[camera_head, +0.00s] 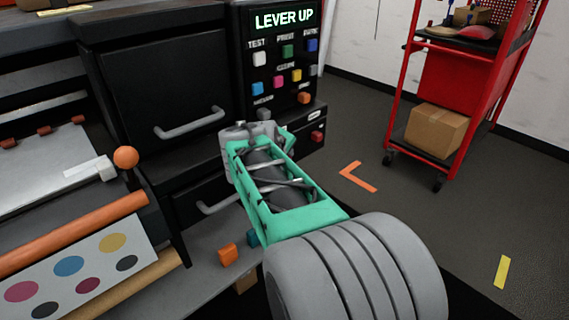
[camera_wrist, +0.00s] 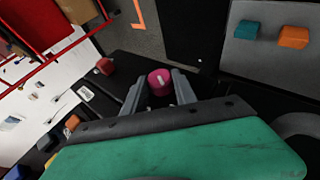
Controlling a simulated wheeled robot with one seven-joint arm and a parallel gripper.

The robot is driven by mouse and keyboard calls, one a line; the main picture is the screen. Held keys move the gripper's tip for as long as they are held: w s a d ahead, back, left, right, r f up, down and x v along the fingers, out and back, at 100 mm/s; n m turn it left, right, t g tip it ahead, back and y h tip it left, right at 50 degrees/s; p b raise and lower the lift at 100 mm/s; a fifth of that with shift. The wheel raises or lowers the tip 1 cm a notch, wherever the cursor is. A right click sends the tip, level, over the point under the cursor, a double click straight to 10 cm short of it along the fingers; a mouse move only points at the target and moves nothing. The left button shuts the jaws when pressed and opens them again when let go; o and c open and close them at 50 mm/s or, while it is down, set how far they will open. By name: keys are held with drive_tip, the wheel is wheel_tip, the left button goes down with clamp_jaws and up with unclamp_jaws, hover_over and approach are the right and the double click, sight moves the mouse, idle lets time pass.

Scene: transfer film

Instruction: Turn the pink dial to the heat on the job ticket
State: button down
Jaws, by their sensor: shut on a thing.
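The pink dial (camera_wrist: 158,80) shows in the wrist view between the two grey fingers of my gripper (camera_wrist: 158,92), with a pale mark on its face. The fingers are shut on it. In the head view my gripper (camera_head: 256,130) is at the front of the black machine, low beneath the button panel, and hides the dial. I cannot read the dial's setting. I cannot make out a job ticket with a readable heat in either view.
The display (camera_head: 284,20) reads "LEVER UP" above several coloured buttons. An orange-knobbed lever (camera_head: 126,157) stands at left, near a sheet with coloured dots (camera_head: 68,266). Orange (camera_head: 228,255) and teal blocks sit below my gripper.

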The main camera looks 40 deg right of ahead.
drive_tip(key=shift+h, duration=0.3)
idle(0.4)
drive_tip(key=c, duration=1)
unclamp_jaws()
drive_tip(key=p+v, duration=0.2)
drive_tip(key=v, duration=0.5)
drive_tip(key=shift+s+a+r, duration=0.15)
drive_tip(key=shift+a+r, duration=0.05)
drive_tip(key=shift+a, duration=0.1)
